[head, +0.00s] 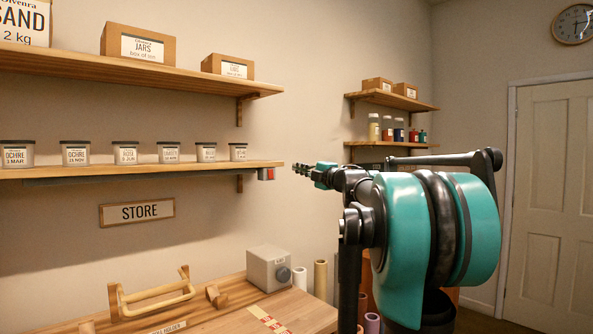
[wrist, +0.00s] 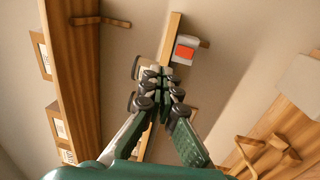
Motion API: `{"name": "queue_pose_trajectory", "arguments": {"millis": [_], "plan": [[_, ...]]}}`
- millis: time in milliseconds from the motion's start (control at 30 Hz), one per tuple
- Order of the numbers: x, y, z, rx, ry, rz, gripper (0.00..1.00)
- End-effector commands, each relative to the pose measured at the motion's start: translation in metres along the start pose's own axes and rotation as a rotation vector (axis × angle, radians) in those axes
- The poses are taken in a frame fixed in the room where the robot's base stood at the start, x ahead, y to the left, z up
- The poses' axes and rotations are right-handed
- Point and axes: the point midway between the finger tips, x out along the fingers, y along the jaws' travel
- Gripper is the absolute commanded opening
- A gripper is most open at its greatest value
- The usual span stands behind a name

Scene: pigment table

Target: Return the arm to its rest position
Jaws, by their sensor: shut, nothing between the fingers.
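My gripper (head: 309,170) is at the end of my teal and black arm in the head view, pointing left, close to the right end of the lower long shelf (head: 130,171). Whether it touches the shelf I cannot tell. In the wrist view the two green-and-grey fingers (wrist: 159,80) come together at their dark tips. Nothing shows between them. The arm is raised above the table and extended in front of the wall.
A red switch (wrist: 185,52) sits at the shelf end. Several labelled jars (head: 125,153) line that shelf. Boxes stand on the upper shelf (head: 140,71). Below, the table (head: 240,316) bears a wooden holder (head: 150,298) and a grey box (head: 268,270). A STORE sign (head: 137,212) hangs between.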

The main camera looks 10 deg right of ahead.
Motion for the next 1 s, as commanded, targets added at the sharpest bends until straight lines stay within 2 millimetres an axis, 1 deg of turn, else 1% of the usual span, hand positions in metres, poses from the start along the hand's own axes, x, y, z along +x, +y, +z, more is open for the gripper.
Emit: {"name": "queue_pose_trajectory", "arguments": {"millis": [267,367,467,567,667,700,733,767,800,867,900,967,1000], "plan": [[-0.001,-0.002,0.002,0.012,-0.017,0.007,0.00],[-0.006,-0.009,0.010,0.059,-0.091,0.034,0.00],[-0.020,-0.028,0.026,0.161,-0.233,0.075,0.00],[-0.047,-0.062,0.043,0.307,-0.409,0.108,0.00],[-0.083,-0.110,0.054,0.469,-0.582,0.115,0.00],[-0.099,-0.132,0.055,0.538,-0.649,0.109,0.00],[-0.111,-0.149,0.055,0.587,-0.697,0.102,0.00],[-0.123,-0.167,0.054,0.636,-0.743,0.093,0.00],[-0.139,-0.189,0.051,0.697,-0.798,0.079,0.00],[-0.162,-0.223,0.044,0.787,-0.877,0.051,0.00],[-0.177,-0.246,0.037,0.845,-0.926,0.029,0.00],[-0.199,-0.278,0.025,0.928,-0.994,-0.009,0.00],[-0.214,-0.300,0.015,0.981,-1.036,-0.038,0.00]]}}
